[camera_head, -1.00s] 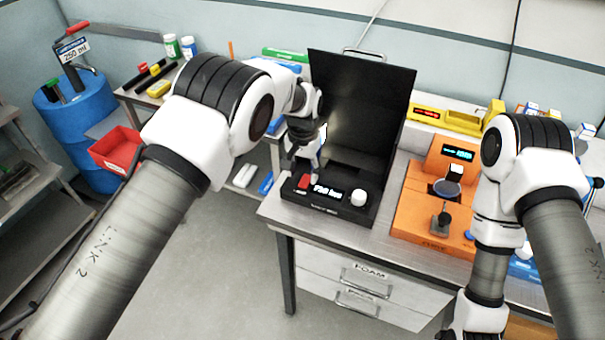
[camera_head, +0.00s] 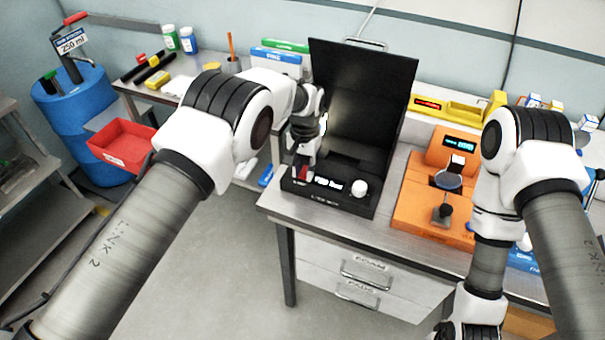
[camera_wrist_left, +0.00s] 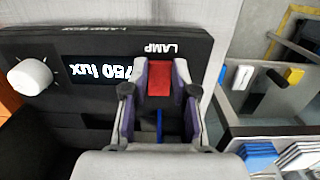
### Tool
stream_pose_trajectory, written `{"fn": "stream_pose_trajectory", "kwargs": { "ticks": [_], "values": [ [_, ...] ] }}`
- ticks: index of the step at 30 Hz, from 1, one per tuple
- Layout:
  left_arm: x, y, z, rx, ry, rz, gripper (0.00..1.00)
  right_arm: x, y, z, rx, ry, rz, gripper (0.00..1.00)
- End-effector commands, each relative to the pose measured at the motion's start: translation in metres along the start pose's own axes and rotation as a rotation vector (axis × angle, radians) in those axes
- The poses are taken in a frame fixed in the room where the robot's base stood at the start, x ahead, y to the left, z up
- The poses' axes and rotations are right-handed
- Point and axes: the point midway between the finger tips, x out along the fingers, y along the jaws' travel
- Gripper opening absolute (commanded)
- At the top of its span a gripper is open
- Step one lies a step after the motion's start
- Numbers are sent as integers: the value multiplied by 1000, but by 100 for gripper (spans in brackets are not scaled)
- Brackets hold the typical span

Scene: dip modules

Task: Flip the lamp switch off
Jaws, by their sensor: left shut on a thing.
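The black lamp box (camera_head: 340,200) stands on the bench with its tall black panel upright behind it. Its front carries a lit display (camera_head: 327,184) with a lux reading, a white knob (camera_head: 359,188) and a red switch (camera_head: 302,173). In the left wrist view the red lamp switch (camera_wrist_left: 186,78) sits below the upside-down LAMP label. My left gripper (camera_head: 304,162) points down over it, and its fingers (camera_wrist_left: 177,82) are shut on the switch, one on each side. My right gripper (camera_head: 466,332) is at the bottom edge, mostly cut off; its jaws cannot be read.
An orange device (camera_head: 410,210) with a small display stands right of the lamp box. A red bin (camera_head: 122,150) and a blue drum (camera_head: 80,135) stand at the left. Drawers (camera_head: 350,280) are under the bench.

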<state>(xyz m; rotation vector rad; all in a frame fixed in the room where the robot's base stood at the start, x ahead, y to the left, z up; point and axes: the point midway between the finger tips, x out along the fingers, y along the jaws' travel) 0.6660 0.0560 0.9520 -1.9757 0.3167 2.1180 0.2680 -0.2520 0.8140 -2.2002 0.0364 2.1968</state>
Motion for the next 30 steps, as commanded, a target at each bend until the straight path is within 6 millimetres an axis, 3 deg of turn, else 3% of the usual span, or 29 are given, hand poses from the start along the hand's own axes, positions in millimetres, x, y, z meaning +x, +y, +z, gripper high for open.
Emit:
{"fn": "stream_pose_trajectory", "kwargs": {
  "ticks": [1,3,12,13,15,25,30],
  "values": [
    [8,0,-2,0,-15,1,0,13,0,0,0,0,0,40],
    [5,0,-2,0,-39,-1,0,17,0,0,0,-1,0,40],
    [1,0,0,0,-55,-2,0,14,0,0,0,0,0,40],
    [1,0,0,0,-55,-2,30,14,0,0,0,0,0,40],
    [1,0,0,0,-55,-2,52,14,0,0,0,0,0,40],
    [-3,0,-1,-1,-53,-2,52,14,0,0,0,0,0,40],
    [-29,-1,-3,-1,-51,-3,52,14,0,0,0,0,0,40]
  ]
}}
